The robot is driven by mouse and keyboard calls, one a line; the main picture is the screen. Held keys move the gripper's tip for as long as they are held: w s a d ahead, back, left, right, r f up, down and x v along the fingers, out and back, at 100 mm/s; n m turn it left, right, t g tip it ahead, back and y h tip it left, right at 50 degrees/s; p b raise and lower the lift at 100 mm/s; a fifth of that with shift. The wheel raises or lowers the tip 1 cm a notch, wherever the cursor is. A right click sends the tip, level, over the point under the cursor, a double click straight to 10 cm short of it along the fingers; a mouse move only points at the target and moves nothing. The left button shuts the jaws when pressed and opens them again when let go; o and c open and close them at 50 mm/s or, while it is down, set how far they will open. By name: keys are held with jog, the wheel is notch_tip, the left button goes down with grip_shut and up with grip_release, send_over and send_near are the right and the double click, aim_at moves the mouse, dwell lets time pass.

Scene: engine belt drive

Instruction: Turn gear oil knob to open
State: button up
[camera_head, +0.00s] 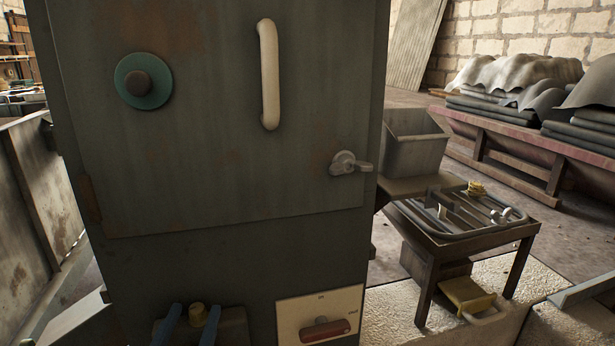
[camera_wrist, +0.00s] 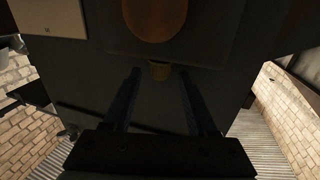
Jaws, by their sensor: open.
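I see gaps on both sides and no contact. The knob's turn position cannot be read.
The cabinet door has a white handle (camera_head: 268,75), a round teal-rimmed knob (camera_head: 142,81) and a latch (camera_head: 349,164). A red switch on a cream panel (camera_head: 320,316) is right of my gripper. A small table (camera_head: 455,240) stands right.

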jog(key=shift+d+r+n+g+y+p, duration=0.2)
jog(key=shift+n+y+p, duration=0.7)
jog(key=shift+p, duration=2.35)
jog(key=shift+d+r+n+g+y+p, duration=0.15)
jog(key=shift+n+y+p, duration=0.7)
jog(key=shift+p, duration=2.4)
jog(key=s+d+f+y+b, duration=0.1)
jog(key=s+d+b, duration=0.15)
jog(key=s, duration=0.95)
jog(key=w+d+r+m+t+h+b, duration=0.2)
jog(key=w+d+r+t+b, duration=0.15)
jog(key=r+b, duration=0.3)
jog(key=w+d+r+m+t+h+b, duration=0.1)
jog(key=w+d+r+t+b, duration=0.1)
jog(key=w+d+r+b, duration=0.4)
jog(key=s+d+r+t+h+b, duration=0.1)
jog(key=s+d+r+t+b, duration=0.2)
jog(key=s+r+b, duration=0.5)
jog(key=shift+d+r+t+b, duration=0.55)
jog(key=shift+r+b, duration=0.75)
jog(key=shift+b, duration=1.2)
jog(key=shift+s+a+m+h, duration=0.1)
jog(key=shift+a+m+h, duration=0.1)
jog(key=shift+m+h, duration=0.05)
